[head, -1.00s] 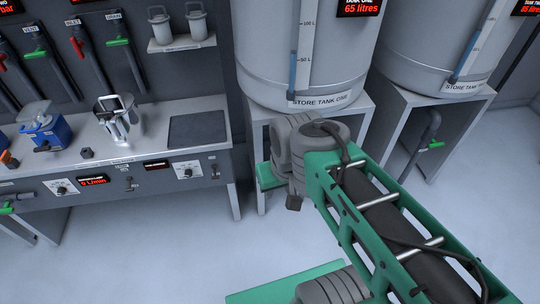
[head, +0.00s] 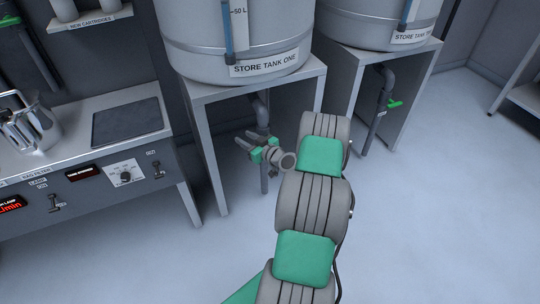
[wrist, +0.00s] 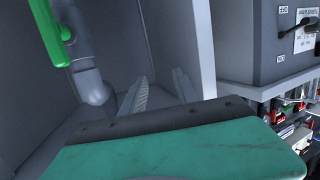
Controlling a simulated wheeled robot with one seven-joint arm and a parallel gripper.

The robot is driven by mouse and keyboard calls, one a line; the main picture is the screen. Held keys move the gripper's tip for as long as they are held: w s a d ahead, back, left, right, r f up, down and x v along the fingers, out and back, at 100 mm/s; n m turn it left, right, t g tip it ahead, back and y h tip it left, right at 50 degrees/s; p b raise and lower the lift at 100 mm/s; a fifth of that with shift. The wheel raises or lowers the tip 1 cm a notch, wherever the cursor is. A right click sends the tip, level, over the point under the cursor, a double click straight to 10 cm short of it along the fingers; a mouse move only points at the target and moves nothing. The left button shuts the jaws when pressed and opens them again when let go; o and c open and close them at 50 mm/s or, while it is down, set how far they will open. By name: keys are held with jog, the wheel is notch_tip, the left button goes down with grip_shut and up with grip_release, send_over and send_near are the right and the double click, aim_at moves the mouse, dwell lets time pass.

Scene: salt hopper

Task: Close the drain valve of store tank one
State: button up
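Store tank one (head: 240,40) stands on a grey stand (head: 205,105), with a grey drain pipe (head: 262,110) coming down beneath it. In the wrist view the drain valve's green handle (wrist: 50,32) is at the upper left, beside the grey pipe (wrist: 90,82). My gripper (head: 243,141) is under the tank by the pipe. In the wrist view its two fingers (wrist: 160,84) are apart, with nothing between them, to the right of the handle and not touching it. I cannot make out the handle in the head view, where my gripper is in front of that area.
The stand's legs and panels close in around my gripper. A workbench (head: 90,170) with a metal jug (head: 30,125) is at the left. The second tank (head: 380,20) has its own drain pipe with a green handle (head: 395,103) at the right. The floor in front is clear.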

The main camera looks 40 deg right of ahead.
jog(key=s+d+f+m+t+h+b, duration=0.2)
jog(key=s+d+f+m+h, duration=0.2)
jog(key=s+d+f+h, duration=0.35)
jog(key=shift+y, duration=0.85)
jog(key=w+d, duration=0.1)
jog(key=w, duration=0.1)
jog(key=w+d, duration=0.1)
jog(key=w, duration=0.1)
jog(key=w+d+f+b, duration=0.1)
jog(key=w+d, duration=0.1)
jog(key=w, duration=0.1)
jog(key=shift+w+d+f, duration=0.1)
jog(key=shift+c, duration=0.6)
grip_shut()
